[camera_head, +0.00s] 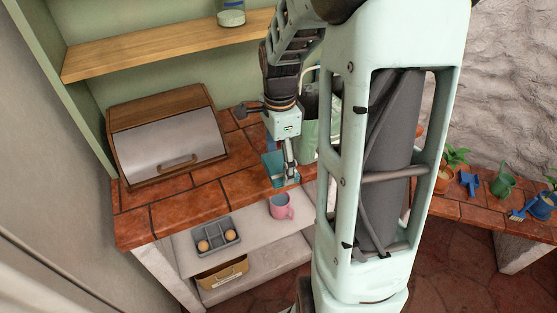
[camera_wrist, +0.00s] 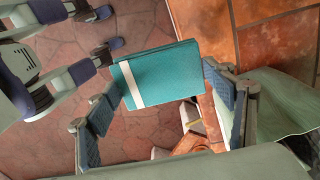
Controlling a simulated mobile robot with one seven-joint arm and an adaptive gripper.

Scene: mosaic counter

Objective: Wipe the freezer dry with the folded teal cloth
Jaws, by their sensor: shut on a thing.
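The folded teal cloth (camera_wrist: 172,74) with a white stripe is in the wrist view, held between the two fingers of my gripper (camera_wrist: 162,92). In the head view, the cloth (camera_head: 273,168) hangs beside my gripper (camera_head: 289,174) near the front edge of the tiled counter (camera_head: 192,207). Below the cloth, the wrist view shows the red stone floor and the counter edge; I cannot tell whether the cloth touches the counter. I cannot make out a freezer in either view.
A wooden bread box (camera_head: 166,135) with a metal front stands on the counter at left. A pink mug (camera_head: 281,207) and a grey tray (camera_head: 217,238) sit on the shelf beneath. A wall shelf (camera_head: 167,45) is above. Plants and watering cans (camera_head: 502,186) stand at right.

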